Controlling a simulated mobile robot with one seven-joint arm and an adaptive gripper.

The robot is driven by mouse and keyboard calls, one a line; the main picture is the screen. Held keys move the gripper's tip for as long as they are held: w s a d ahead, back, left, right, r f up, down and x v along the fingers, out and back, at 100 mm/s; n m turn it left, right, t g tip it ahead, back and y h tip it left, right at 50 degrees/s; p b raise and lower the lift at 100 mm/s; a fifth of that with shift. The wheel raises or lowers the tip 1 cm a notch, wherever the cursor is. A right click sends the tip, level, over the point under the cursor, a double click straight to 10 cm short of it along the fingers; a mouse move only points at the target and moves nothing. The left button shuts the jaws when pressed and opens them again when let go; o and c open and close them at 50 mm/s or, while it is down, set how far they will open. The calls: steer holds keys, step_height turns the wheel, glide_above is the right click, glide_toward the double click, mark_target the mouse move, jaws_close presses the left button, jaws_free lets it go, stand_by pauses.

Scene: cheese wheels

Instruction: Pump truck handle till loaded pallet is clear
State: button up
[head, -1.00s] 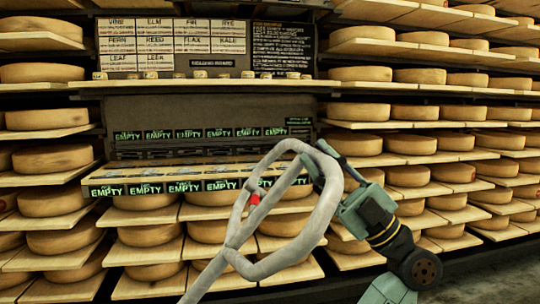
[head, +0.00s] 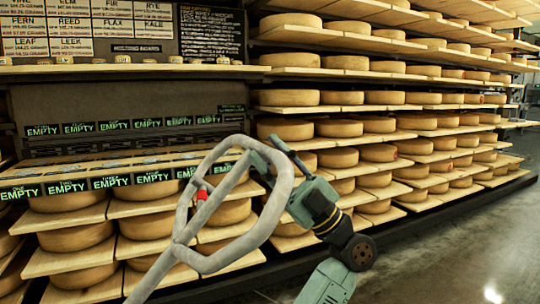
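The truck handle (head: 193,257), a pale grey loop with a red button (head: 202,194), rises from the bottom of the head view, tilted to the right. My gripper (head: 262,156) is at the upper right of the loop, its fingers closed around the bar; the fingertips are partly hidden by it. The truck's body and forks are out of view. A stack of boards with cheese wheels (head: 75,238) stands behind the handle at the left, with EMPTY labels along its top edge. No pallet shows under it; its bottom is cut off.
Shelves of cheese wheels (head: 338,158) line the wall behind and to the right. Name boards (head: 70,27) and a dark notice (head: 211,33) hang at the upper left. Bare grey floor (head: 450,255) lies open at the lower right.

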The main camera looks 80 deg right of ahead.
steer(key=shift+o, duration=1.1)
steer(key=v, duration=1.2)
